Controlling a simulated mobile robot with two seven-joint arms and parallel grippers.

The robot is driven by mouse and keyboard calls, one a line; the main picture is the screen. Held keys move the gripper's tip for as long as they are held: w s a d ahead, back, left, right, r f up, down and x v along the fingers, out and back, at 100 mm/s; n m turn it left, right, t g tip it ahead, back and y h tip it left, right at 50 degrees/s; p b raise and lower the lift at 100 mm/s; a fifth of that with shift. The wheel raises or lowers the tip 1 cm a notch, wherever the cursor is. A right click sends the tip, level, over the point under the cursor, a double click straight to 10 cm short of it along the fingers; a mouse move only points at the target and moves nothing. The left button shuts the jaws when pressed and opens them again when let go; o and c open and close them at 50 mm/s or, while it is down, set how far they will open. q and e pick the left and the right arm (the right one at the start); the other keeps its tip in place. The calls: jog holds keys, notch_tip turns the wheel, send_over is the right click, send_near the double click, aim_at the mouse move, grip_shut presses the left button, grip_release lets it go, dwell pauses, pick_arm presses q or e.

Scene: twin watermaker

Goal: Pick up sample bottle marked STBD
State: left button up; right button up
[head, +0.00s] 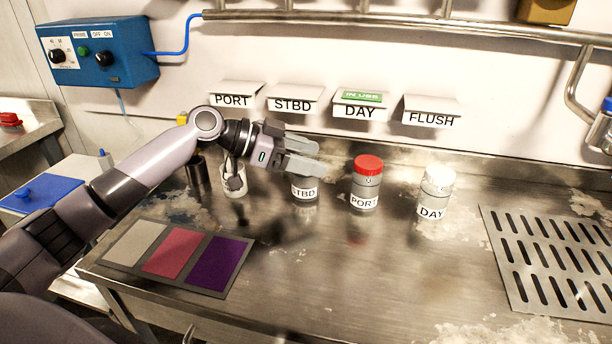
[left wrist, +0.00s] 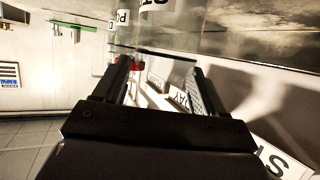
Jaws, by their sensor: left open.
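The sample bottle marked STBD (head: 304,193) stands upright on the steel counter, its top hidden behind my left gripper (head: 308,156). The gripper is open and empty, with its fingers pointing right in front of the bottle's top in the head view. In the left wrist view, a label with the letters ST (left wrist: 155,3) shows at the top edge, beyond the open fingers (left wrist: 158,78). I cannot tell whether the fingers touch the bottle. My right gripper is not in view.
The red-capped PORT bottle (head: 365,185) and white-capped DAY bottle (head: 434,193) stand to the right. A white container (head: 235,180) is behind my left arm. Label holders line the wall, including STBD (head: 293,104). A colour card (head: 178,257) lies in front; a slotted drain (head: 553,262) is right.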

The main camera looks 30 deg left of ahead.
pick_arm(q)
jog(key=shift+x, duration=0.8)
jog(key=c, duration=0.8)
